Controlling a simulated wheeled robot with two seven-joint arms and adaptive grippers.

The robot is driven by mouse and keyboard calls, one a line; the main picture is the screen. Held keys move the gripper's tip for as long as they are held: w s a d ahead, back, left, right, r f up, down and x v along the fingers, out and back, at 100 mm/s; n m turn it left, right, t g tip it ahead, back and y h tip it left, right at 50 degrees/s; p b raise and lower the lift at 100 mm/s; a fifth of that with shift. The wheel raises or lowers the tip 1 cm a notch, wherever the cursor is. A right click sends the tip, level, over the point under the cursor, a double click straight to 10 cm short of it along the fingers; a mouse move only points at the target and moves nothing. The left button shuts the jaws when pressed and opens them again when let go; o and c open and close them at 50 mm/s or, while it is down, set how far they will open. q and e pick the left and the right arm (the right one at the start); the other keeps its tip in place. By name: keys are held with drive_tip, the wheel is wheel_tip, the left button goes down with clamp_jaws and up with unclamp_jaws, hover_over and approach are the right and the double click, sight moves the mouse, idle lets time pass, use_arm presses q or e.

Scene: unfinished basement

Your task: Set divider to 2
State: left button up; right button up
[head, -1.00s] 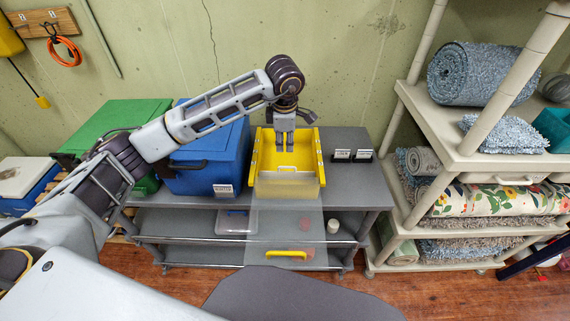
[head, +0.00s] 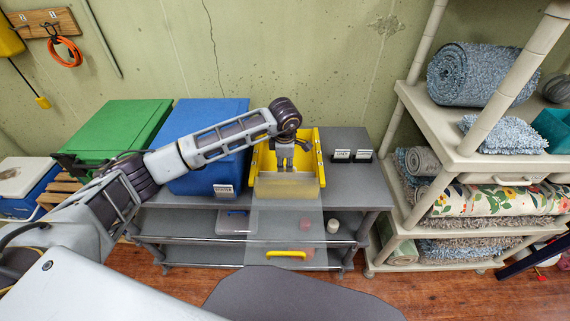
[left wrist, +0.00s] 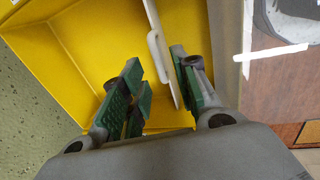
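A yellow bin (head: 320,160) with tall side walls stands on the grey shelf unit, and its yellow wall also fills much of the left wrist view (left wrist: 75,50). My left gripper (head: 284,168) points down inside the bin. In the left wrist view its green-padded fingers (left wrist: 158,95) are apart. A thin pale panel (left wrist: 157,20), which looks like the divider, with a raised white strip on its face, reaches between the fingers, close to the right one. A gap shows between it and the left finger. The panel's lower end and any slots are hidden. My right gripper is out of view.
A blue box (head: 208,140) stands close left of the bin, with a green box (head: 115,128) beyond. A rack of rugs (head: 480,140) stands at the right.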

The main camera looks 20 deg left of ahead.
use_arm(q)
drive_tip(key=shift+w+f, duration=0.15)
drive_tip(key=shift+f, duration=0.6)
drive_tip(key=c, duration=0.6)
clamp_jaws()
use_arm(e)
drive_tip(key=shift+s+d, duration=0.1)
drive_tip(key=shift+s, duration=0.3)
